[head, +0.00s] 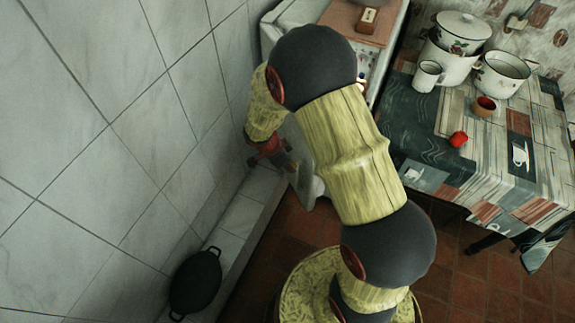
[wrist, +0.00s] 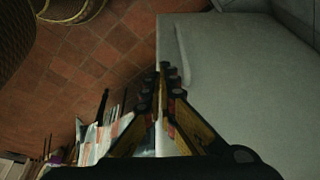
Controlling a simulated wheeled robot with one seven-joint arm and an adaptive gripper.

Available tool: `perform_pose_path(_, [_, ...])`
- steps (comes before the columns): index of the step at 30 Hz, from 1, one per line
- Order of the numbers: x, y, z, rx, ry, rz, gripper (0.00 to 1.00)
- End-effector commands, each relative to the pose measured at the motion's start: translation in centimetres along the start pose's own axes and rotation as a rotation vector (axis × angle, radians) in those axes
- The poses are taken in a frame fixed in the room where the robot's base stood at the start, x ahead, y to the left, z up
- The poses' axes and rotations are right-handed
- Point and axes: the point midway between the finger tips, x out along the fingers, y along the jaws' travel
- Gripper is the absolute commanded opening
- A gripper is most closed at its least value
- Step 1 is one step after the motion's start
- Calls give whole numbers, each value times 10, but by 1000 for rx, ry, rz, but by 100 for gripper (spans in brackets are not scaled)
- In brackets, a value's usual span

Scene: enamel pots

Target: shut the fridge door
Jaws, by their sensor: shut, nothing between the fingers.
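The fridge (head: 287,28) is a white body at the top of the head view, mostly hidden behind my arm. In the wrist view a broad pale grey panel (wrist: 235,85), which looks like the fridge door, fills the right side. Its straight left edge runs close beside my fingertips. My gripper (wrist: 163,72) is shut and empty, with its tips at or near that edge; I cannot tell whether they touch it. In the head view the gripper is low beside the tiled wall, partly hidden by my arm. How far the door stands open cannot be told.
A table (head: 432,142) with a patterned cloth stands at the right. It bears enamel pots (head: 459,62), a white mug (head: 428,76) and a red item (head: 458,139). A black pan (head: 195,281) is by the tiled wall at lower left. Reddish floor tiles (head: 300,225) show between.

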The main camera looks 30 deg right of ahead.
Motion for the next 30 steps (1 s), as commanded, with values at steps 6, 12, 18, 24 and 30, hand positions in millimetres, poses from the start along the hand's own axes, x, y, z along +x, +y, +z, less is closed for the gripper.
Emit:
perform_pose_path(6, [42, 0, -2, 3, 0, 2, 0])
perform_pose_path(12, [48, 0, -29, 3, 0, 0, 0])
perform_pose_path(18, [51, 0, -37, 1, 0, 0, 0])
perform_pose_path(24, [51, 0, -37, 0, 0, 0, 0])
perform_pose_path(30, [52, 0, -38, -1, 0, -1, 0])
